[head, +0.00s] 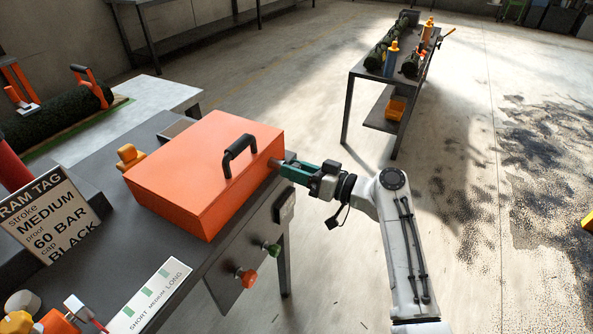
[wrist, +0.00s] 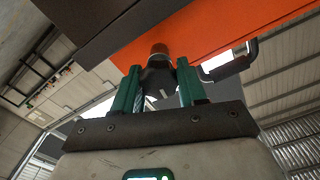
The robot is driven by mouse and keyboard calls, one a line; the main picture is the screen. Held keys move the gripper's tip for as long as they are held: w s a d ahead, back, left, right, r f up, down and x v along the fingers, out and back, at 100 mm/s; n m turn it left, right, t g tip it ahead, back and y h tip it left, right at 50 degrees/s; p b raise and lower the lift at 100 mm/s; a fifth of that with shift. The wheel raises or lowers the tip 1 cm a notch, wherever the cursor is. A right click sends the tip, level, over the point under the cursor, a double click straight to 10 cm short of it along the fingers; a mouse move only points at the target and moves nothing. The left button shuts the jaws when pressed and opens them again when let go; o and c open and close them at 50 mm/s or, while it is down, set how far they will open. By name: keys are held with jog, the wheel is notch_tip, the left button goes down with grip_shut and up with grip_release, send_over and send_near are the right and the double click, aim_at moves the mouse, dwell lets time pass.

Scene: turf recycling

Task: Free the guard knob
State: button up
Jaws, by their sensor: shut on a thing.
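The orange guard (head: 195,175) is a box-shaped cover with a black handle (head: 238,152) on top, sitting closed on the dark bench (head: 225,255). The guard knob (wrist: 158,76) is dark, with a brownish collar, at the guard's orange side in the wrist view. My gripper (head: 279,165) reaches the guard's right side with its green fingers. In the wrist view my gripper (wrist: 158,85) has a finger on each side of the knob and is shut on it. The fingers hide most of the knob in the head view.
A red knob (head: 246,278) and a green knob (head: 271,249) stick out from the bench front. A RAM TAG sign (head: 48,215) and a SHORT MEDIUM LONG plate (head: 150,297) are at left.

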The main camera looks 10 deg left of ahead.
jog(key=m, duration=0.4)
jog(key=shift+w+d, duration=0.1)
jog(key=m, duration=0.6)
jog(key=shift+w+p, duration=0.1)
jog(key=shift+p, duration=0.3)
jog(key=m+p, duration=0.2)
jog(key=m, duration=0.3)
jog(key=shift+d+f+m+p, duration=0.15)
jog(key=shift+m+p, duration=0.9)
jog(key=shift+m, duration=1.15)
jog(key=shift+f, duration=0.1)
jog(key=o, duration=0.9)
jog(key=shift+o, duration=0.6)
